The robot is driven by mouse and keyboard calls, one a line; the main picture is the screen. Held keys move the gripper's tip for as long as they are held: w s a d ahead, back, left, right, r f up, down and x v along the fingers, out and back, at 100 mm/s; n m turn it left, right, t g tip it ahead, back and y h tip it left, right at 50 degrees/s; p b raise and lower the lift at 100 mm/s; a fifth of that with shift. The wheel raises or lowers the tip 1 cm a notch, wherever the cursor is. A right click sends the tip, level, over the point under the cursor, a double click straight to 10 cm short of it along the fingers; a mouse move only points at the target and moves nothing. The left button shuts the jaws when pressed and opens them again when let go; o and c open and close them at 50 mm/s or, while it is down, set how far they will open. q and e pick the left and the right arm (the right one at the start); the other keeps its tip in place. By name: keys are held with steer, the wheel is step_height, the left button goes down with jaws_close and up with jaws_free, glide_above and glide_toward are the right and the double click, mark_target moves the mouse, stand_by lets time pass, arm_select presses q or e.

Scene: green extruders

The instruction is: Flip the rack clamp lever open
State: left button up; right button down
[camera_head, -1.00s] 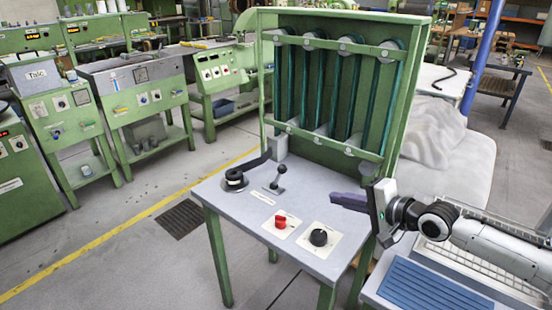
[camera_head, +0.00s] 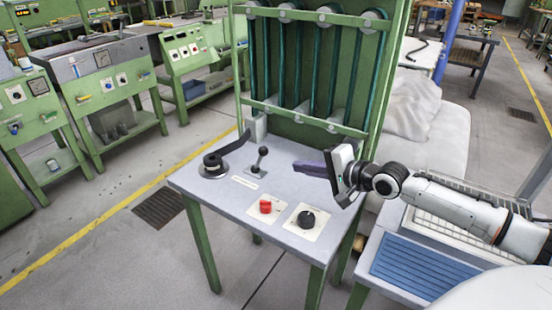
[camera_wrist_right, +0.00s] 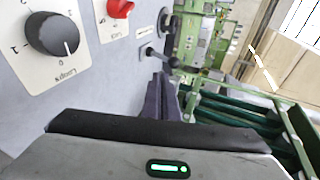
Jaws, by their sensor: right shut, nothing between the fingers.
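On the grey table top (camera_head: 230,190) stand two black lever devices. One is a round base with a long black handle (camera_head: 232,145) angled up to the right. The other is a small upright lever with a ball knob (camera_head: 262,151) on a plate; it also shows in the right wrist view (camera_wrist_right: 174,62). Their labels are too small to read, so I cannot tell which is the rack clamp lever. My right gripper (camera_head: 297,166) is shut and empty, with purple-grey fingers pointing left, just right of the ball lever and apart from it. My left gripper is out of view.
A red knob (camera_head: 265,206) and a black dial (camera_head: 307,219) sit on the front of the table. A green rack (camera_head: 372,100) with dark green tubes rises behind. A bench with a blue ribbed mat (camera_head: 412,268) stands at the right.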

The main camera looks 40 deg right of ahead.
steer(key=b, duration=0.1)
glide_toward(266, 155)
steer(key=w+f, duration=0.3)
steer(key=w, duration=0.1)
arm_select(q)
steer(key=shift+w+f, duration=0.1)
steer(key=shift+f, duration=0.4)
arm_select(e)
steer(key=shift+w+a+r, duration=0.25)
steer(key=shift+w+a, duration=0.15)
steer(key=shift+w, duration=0.35)
steer(key=shift+w, duration=0.1)
